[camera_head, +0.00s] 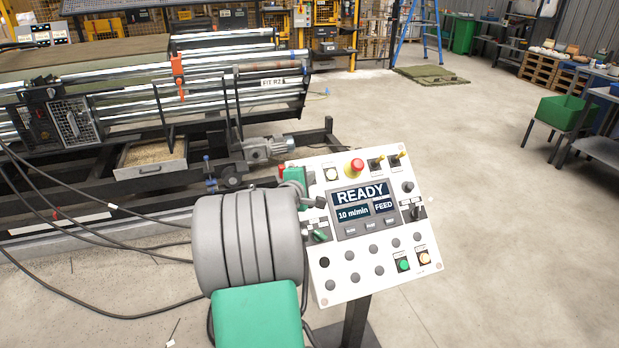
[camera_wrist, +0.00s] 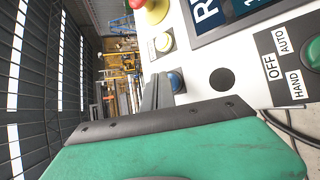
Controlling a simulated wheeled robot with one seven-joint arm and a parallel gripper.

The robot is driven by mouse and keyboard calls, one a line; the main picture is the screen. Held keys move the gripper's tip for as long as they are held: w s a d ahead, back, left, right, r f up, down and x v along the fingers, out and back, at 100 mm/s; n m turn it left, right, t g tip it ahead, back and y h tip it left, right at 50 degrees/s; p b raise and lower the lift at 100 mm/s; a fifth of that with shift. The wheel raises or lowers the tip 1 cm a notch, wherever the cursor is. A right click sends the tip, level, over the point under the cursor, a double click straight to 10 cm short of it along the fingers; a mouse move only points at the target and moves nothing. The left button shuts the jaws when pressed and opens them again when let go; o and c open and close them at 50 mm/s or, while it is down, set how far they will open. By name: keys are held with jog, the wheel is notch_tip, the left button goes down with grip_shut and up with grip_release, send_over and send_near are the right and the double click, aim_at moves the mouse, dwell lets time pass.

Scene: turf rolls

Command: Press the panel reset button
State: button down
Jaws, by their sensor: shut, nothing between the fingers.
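The control panel (camera_head: 350,262) is white and tilted, with a screen (camera_head: 364,203) reading READY, 10 m/min and FEED. In the wrist view a blue button (camera_wrist: 176,81) sits near the panel's edge. No label reading reset is legible, so I cannot tell for certain that it is the reset button. My gripper (camera_wrist: 158,79) is shut and empty, its dark fingers close beside the blue button on its left in the wrist view. I cannot tell whether they touch it. In the head view my wrist and gripper cover the panel's left edge, and the blue button is hidden.
A red emergency stop (camera_head: 356,166) and a pale button (camera_wrist: 164,41) are near the blue one. A green-handled selector (camera_head: 319,236) marked OFF, HAND and AUTO is also close.

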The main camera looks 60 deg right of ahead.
jog(key=shift+s+a+r, duration=0.2)
jog(key=shift+r, duration=0.15)
jog(key=r+p, duration=0.1)
jog(key=s+a+r+p, duration=0.2)
jog(key=r, duration=0.1)
jog(key=shift+s+a, duration=0.15)
jog(key=shift+f, duration=0.1)
dwell(0.7)
jog(key=w+a+f+m+t+y, duration=0.1)
jog(key=w+a+y, duration=0.3)
jog(key=a, duration=0.5)
jog(key=w+a+m+t+y, duration=0.1)
jog(key=w+a+t, duration=0.1)
jog(key=w+a, duration=0.5)
jog(key=w+a+f+m+t+y, duration=0.1)
jog(key=w+a+y, duration=0.3)
jog(key=a, duration=0.6)
jog(key=s+a+f+g+y, duration=0.1)
jog(key=s+a+y, duration=0.2)
jog(key=a, duration=1.1)
jog(key=s+a+f+g+y, duration=0.1)
jog(key=s+a, duration=0.4)
jog(key=a, duration=1)
jog(key=shift+s+f+m+y, duration=0.2)
jog(key=shift+m+y, duration=0.1)
jog(key=shift+y, duration=0.6)
